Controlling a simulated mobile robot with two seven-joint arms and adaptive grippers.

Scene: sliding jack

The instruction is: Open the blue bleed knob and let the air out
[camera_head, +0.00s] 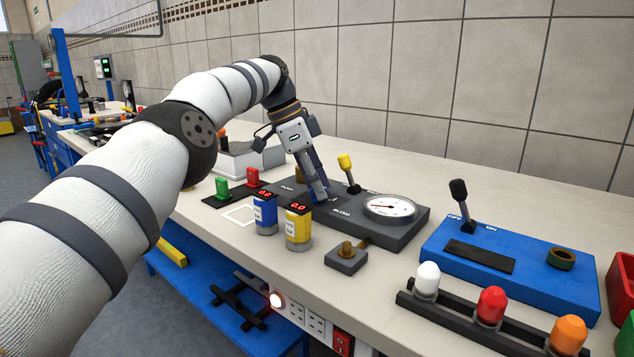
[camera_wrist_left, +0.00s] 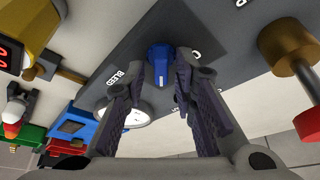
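The blue bleed knob (camera_wrist_left: 160,62) stands on the dark grey panel (camera_head: 408,229), near the BLEED label. In the left wrist view it sits between the fingertips of my left gripper (camera_wrist_left: 160,72), which are apart, with a narrow gap seen on each side. In the head view my left gripper (camera_head: 318,196) points down at the panel and its fingers mostly hide the knob. A round white gauge (camera_head: 390,207) is on the panel to the right. A yellow-tipped lever (camera_head: 346,164) stands behind. My right gripper is in neither view.
Blue (camera_head: 265,213) and yellow (camera_head: 298,227) canisters with red readouts stand in front of the panel. A small grey block with a brass fitting (camera_head: 346,257) is near the bench edge. A blue switch box (camera_head: 510,270) and several coloured lamps (camera_head: 490,305) are to the right.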

